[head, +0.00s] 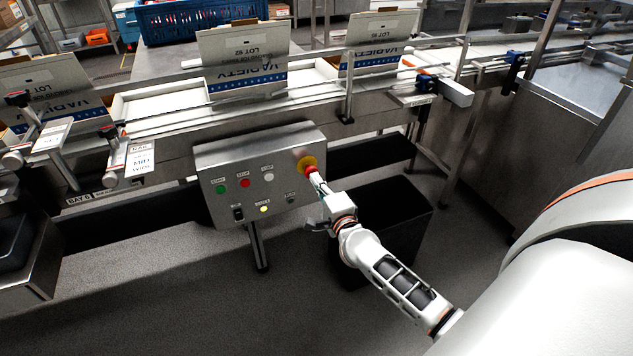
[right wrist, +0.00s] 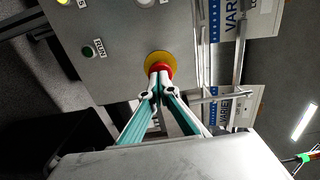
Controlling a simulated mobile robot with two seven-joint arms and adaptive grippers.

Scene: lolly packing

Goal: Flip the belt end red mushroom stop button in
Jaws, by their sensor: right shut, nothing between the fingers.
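The red mushroom stop button (head: 310,170) with its yellow surround (head: 306,161) sits at the upper right of the grey control box in the head view. In the right wrist view the red button (right wrist: 160,69) and yellow collar (right wrist: 158,58) are straight ahead of the fingertips. My right gripper (head: 315,178) is shut and empty, its fingertips (right wrist: 158,78) at the button's face and partly covering it. They look to be touching it, but whether it is pressed in cannot be told. My left gripper is not in view.
The control box (head: 232,161) also carries green, red and white buttons and switches, and stands on a post under the conveyor. Variety boxes (head: 243,60) stand on the belt above. A dark bin (head: 392,215) is below and behind my right gripper. A guard rail runs along the belt.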

